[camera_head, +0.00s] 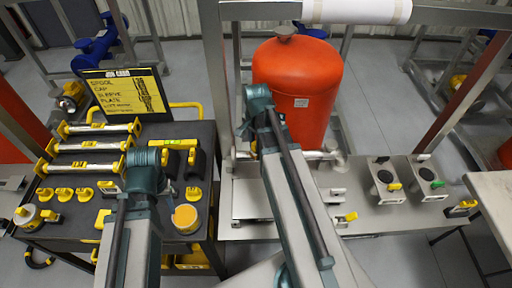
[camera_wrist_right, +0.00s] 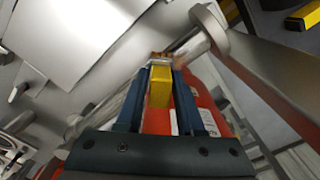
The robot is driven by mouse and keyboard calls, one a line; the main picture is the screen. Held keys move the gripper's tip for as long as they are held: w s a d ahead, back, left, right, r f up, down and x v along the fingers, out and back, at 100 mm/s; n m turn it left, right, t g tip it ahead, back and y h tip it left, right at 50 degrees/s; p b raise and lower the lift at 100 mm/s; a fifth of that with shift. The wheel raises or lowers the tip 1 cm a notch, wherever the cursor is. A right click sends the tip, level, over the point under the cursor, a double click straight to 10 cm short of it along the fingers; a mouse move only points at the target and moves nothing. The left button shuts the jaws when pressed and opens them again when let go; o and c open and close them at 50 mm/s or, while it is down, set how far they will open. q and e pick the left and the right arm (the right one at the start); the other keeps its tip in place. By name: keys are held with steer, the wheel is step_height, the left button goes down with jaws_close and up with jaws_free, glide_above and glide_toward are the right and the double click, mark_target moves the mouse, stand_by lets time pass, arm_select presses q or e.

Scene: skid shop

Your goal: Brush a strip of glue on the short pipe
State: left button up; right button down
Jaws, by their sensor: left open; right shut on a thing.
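In the right wrist view, my right gripper (camera_wrist_right: 160,92) is shut on the yellow handle of a brush (camera_wrist_right: 160,85). Its brownish tip lies close to a grey metal pipe with a round collar (camera_wrist_right: 208,28); I cannot tell whether they touch. In the head view, a short silver pipe (camera_head: 312,155) lies level in front of the red tank, and my right arm reaches towards it; that gripper's fingers are hidden there. My left gripper (camera_head: 148,163) is open over the dark cart, its fingers hard to make out. A round tin with a yellow-orange top (camera_head: 187,217) stands on the cart.
The red tank (camera_head: 297,85) stands behind the grey bench (camera_head: 385,222). The dark cart (camera_head: 72,224) holds several yellow-ended tubes, yellow fittings and a sign (camera_head: 122,93). Metal frame posts stand on both sides of the tank. Floor shows between cart and bench.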

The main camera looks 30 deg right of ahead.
steer(key=w, duration=0.1)
steer(key=w+d, duration=0.1)
steer(key=shift+w+d, duration=0.15)
steer(key=shift+w, duration=0.25)
steer(key=shift+d, duration=0.1)
steer(key=shift+s+d, duration=0.35)
steer(key=shift+d, duration=0.15)
steer(key=s, duration=0.1)
steer(key=s+a, duration=0.1)
steer(key=s, duration=0.1)
steer(key=shift+s+a, duration=0.3)
steer(key=shift+a, duration=0.1)
steer(key=shift+d, duration=0.1)
